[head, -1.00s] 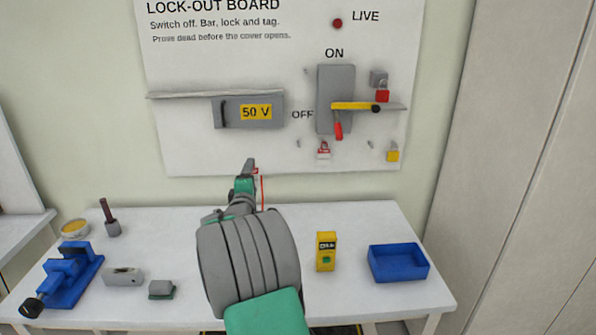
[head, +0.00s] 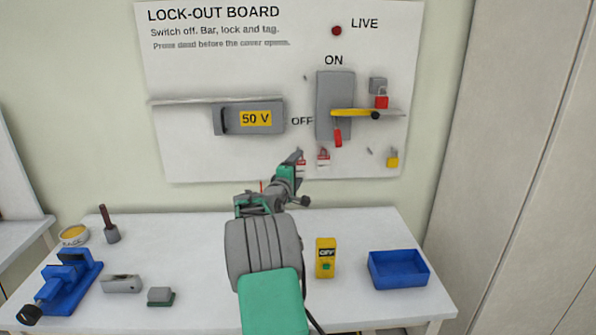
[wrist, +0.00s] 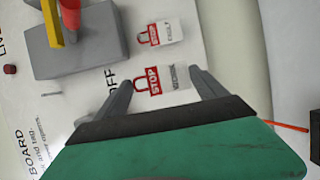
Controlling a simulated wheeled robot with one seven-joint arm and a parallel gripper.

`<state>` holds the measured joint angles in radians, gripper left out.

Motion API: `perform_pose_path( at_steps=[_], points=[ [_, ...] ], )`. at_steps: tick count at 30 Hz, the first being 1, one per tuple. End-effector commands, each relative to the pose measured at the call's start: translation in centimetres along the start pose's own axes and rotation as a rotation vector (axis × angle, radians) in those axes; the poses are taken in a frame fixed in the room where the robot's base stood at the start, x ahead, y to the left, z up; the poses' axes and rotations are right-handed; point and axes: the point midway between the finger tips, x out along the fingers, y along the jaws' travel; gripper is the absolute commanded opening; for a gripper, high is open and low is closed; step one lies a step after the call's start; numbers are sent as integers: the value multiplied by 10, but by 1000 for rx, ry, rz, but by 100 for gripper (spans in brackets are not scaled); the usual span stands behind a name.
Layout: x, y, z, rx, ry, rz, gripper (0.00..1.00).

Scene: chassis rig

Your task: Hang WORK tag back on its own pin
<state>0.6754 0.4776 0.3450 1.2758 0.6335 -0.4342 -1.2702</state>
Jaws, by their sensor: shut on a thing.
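My gripper (head: 298,156) is raised at the lower edge of the board, left of the hanging tag. It is shut on a red-and-white STOP tag, the WORK tag (wrist: 172,79), which lies between the fingers in the wrist view. Its small lettering is hard to read. In the head view the held tag (head: 301,166) is partly hidden by my gripper. A second red-and-white STOP tag (head: 323,158) hangs just to the right, and also shows in the wrist view (wrist: 166,32). The pin for the held tag is not clearly visible behind my gripper.
The grey switch (head: 334,95) has a yellow bar (head: 352,113) and red handle (head: 338,138) close above right. A red padlock (head: 381,102) and yellow padlock (head: 392,162) are farther right. The yellow tester (head: 326,257) and blue tray (head: 398,268) stand on the bench below.

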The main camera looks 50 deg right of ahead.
Motion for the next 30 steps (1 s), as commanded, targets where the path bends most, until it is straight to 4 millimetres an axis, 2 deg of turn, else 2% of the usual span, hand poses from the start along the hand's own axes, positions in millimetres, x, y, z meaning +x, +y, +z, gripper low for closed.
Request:
perform_pose_path(
  at_steps=[21,30],
  points=[
    [46,-2,-19,1,0,1,44],
    [58,-9,-24,0,0,1,44]
  ],
)
